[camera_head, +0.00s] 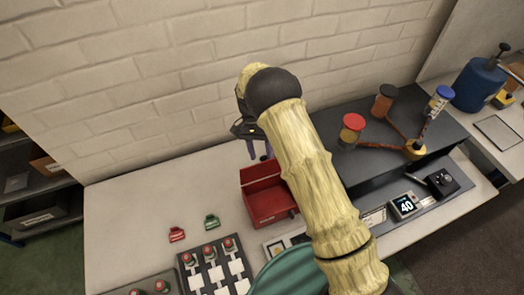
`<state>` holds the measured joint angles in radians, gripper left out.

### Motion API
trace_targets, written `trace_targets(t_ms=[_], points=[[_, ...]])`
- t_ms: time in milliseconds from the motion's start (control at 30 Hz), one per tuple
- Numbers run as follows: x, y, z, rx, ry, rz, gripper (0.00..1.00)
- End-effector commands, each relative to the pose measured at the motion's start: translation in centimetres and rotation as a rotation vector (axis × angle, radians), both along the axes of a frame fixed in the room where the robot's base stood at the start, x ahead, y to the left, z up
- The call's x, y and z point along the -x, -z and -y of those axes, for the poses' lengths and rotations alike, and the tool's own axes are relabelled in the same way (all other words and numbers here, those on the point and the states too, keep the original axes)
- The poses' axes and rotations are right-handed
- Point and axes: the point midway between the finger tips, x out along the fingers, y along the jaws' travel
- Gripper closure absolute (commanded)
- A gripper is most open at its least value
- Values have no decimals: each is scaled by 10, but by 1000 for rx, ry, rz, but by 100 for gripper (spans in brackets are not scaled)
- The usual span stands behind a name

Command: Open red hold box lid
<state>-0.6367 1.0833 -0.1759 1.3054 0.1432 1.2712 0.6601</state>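The red hold box (268,207) stands on the pale bench near the middle of the camera_head view. A red panel (260,172) rises at its back like a raised lid, with a dark hollow in front of it. My arm hides its right side. I cannot tell whether a finger touches the panel.
Red (177,235) and green (211,222) tags lie left of the box. A rack (214,265) is at the front. A brick wall closes off the back.

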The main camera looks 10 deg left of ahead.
Motion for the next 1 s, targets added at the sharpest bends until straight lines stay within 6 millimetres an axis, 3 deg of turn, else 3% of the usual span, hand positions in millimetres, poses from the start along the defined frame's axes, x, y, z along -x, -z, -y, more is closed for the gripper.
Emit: trace_targets(t_ms=[33,600,767,1000], points=[[4,7,3,8,1,-14,54],[-1,3,5,10,6,-8,54],[-10,-13,-1,6,5,-4,54],[-28,-54,-13,4,3,-1,54]])
